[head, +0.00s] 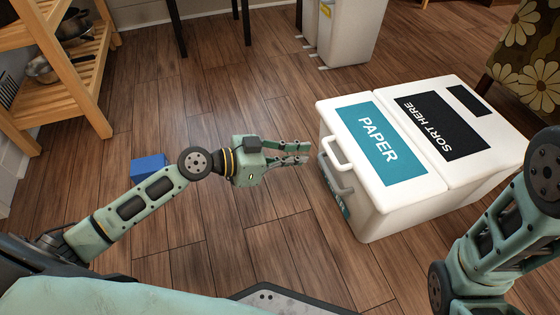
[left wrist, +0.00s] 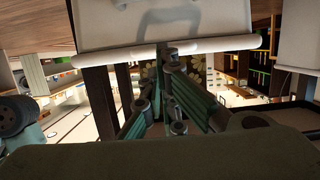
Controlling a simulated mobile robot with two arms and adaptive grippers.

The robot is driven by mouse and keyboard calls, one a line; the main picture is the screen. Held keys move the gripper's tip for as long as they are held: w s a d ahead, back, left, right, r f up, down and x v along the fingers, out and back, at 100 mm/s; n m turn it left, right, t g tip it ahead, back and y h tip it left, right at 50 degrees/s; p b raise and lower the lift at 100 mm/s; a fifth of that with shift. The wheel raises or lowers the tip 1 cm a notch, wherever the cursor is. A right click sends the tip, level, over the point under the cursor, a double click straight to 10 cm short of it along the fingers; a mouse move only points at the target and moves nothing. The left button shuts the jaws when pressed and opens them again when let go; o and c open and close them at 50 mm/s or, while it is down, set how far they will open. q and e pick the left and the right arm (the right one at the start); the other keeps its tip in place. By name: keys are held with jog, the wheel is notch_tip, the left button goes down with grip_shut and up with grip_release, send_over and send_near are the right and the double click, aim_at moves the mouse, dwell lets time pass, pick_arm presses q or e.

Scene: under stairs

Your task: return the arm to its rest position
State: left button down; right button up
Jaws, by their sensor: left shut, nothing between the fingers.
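My left arm (head: 130,210) reaches in from the left in the head view, stretched over the wooden floor. Its pale green gripper (head: 304,153) points right, with the fingers close together and nothing held. The fingertips are just left of the white bin's handle and look apart from it. In the left wrist view the dark-green fingers stand in the middle, below a white bin surface. My right arm (head: 500,245) shows at the right edge of the head view; its gripper is out of the picture.
The white sorting bin (head: 348,118) with "PAPER" and "SORT HERE" labels stands right of the left gripper. A blue box (head: 150,167) is partly hidden behind my left arm. A wooden shelf (head: 75,62) stands upper left, another white bin (head: 345,35) at the back.

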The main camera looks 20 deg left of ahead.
pick_arm(q)
jog(key=shift+s+a+f, duration=0.55)
jog(key=shift+s+a, duration=0.05)
jog(key=shift+a, duration=0.15)
jog(key=shift+s+a+f, duration=0.55)
jog(key=shift+a, duration=0.2)
